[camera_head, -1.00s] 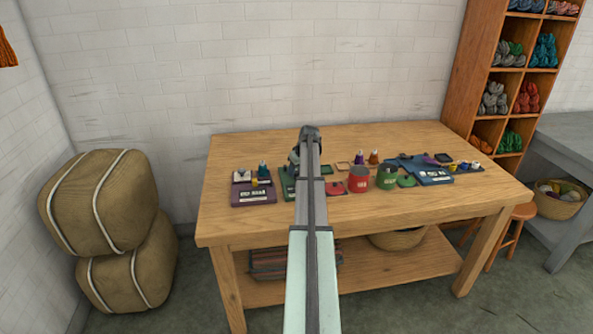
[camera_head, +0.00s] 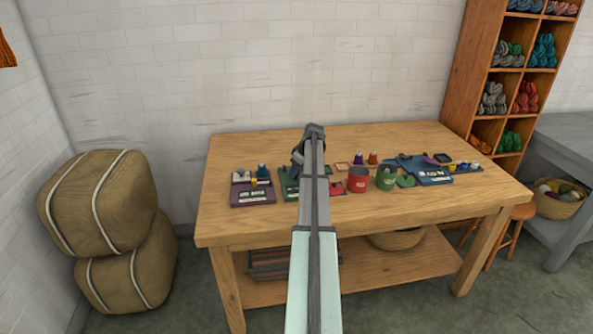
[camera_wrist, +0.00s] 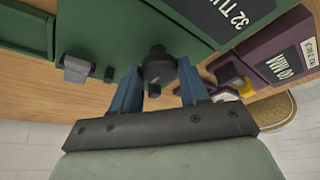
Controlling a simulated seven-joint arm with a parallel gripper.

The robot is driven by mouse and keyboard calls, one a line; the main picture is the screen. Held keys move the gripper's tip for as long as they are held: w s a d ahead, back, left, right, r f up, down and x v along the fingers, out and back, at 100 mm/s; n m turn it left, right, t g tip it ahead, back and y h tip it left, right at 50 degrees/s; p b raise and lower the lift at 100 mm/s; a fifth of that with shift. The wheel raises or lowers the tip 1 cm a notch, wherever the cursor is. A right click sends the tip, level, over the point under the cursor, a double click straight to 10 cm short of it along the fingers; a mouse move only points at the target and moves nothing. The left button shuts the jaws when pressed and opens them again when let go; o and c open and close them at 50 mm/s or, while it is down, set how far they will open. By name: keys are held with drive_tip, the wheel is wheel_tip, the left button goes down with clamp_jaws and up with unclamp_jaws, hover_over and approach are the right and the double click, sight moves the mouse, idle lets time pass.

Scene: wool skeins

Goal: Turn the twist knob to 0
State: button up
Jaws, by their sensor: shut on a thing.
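The twist knob (camera_wrist: 158,68) is a dark, round knob on a green panel (camera_wrist: 110,35) with a dark label strip, seen upside down in the wrist view. My gripper (camera_wrist: 160,82) has its blue fingers on either side of the knob and is shut on it. The knob's scale and pointer cannot be read. In the head view my gripper (camera_head: 298,158) is over the green panel (camera_head: 287,190), and my arm hides part of that panel and the knob.
A purple panel (camera_head: 253,196) with small controls stands just left of the green one. The wooden table's (camera_head: 420,212) front strip is clear.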

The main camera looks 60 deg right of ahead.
drive_tip(key=o, duration=1)
drive_tip(key=shift+o, duration=0.2)
drive_tip(key=v, duration=1.4)
drive_tip(key=shift+w+f, duration=0.1)
drive_tip(key=shift+w, duration=0.05)
